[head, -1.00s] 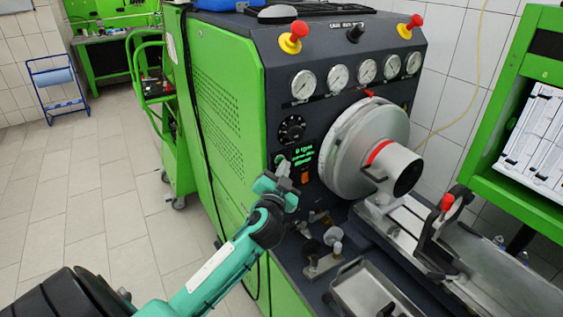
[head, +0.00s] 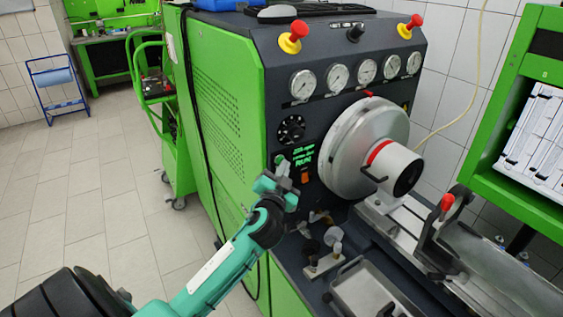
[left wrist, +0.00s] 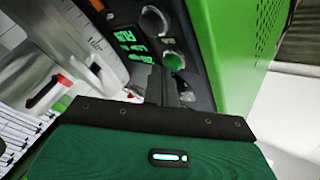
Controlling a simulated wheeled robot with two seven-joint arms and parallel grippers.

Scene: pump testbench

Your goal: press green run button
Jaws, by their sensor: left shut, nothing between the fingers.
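The green run button (head: 279,160) is on the dark front panel of the green test bench, left of the lit display (head: 304,160). It also shows in the left wrist view (left wrist: 174,61) as a round green cap just past my fingertips. My left gripper (head: 284,169) is shut and empty, with its fingertips at the button and partly covering it. In the left wrist view the closed fingers (left wrist: 163,77) end at the button's lower edge. I cannot tell whether they touch it. The display shows green text, its lowest line larger. My right gripper is not in view.
Above the button are a black dial (head: 291,129) and a row of gauges (head: 303,85). An orange switch (head: 305,177) sits below the display. A large round chuck-like drum (head: 350,150) stands right of the panel. A metal tray (head: 365,292) lies below.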

